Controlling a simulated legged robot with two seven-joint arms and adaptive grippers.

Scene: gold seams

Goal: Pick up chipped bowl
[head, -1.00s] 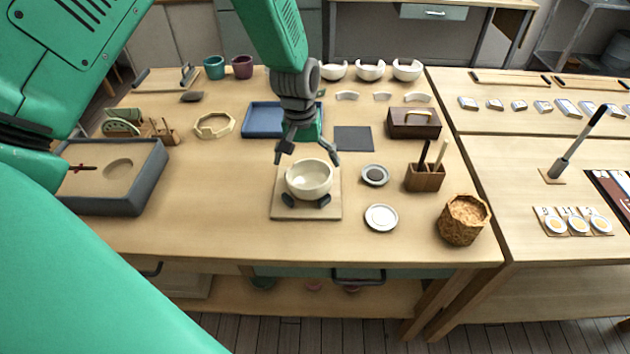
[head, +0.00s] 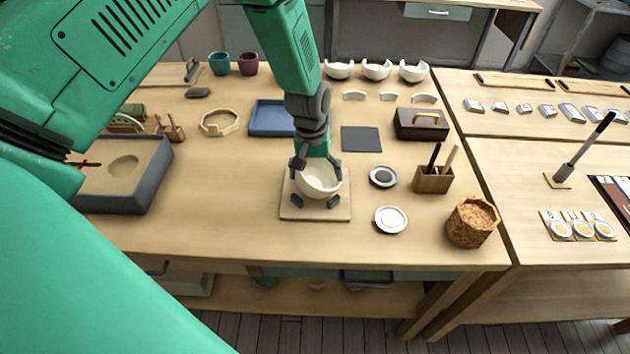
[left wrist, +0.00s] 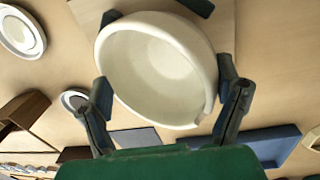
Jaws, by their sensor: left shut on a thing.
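The cream bowl (head: 319,181) sits at a wooden board (head: 315,211) with dark pads, near the middle of the table. My left gripper (head: 316,170) has come down over it from behind, with a finger on each side. In the left wrist view the bowl (left wrist: 158,72) fills the space between the fingers of the gripper (left wrist: 165,100), which is shut on it. A small notch shows at its rim in that view. I cannot tell whether the bowl still touches the board. My right gripper is not in view.
A grey-rimmed sand tray (head: 125,180) stands at the left. Small dishes (head: 391,219), a brush holder (head: 433,179) and a cork-coloured pot (head: 471,222) stand at the right. Broken white bowls (head: 376,70) line the back. The table front is clear.

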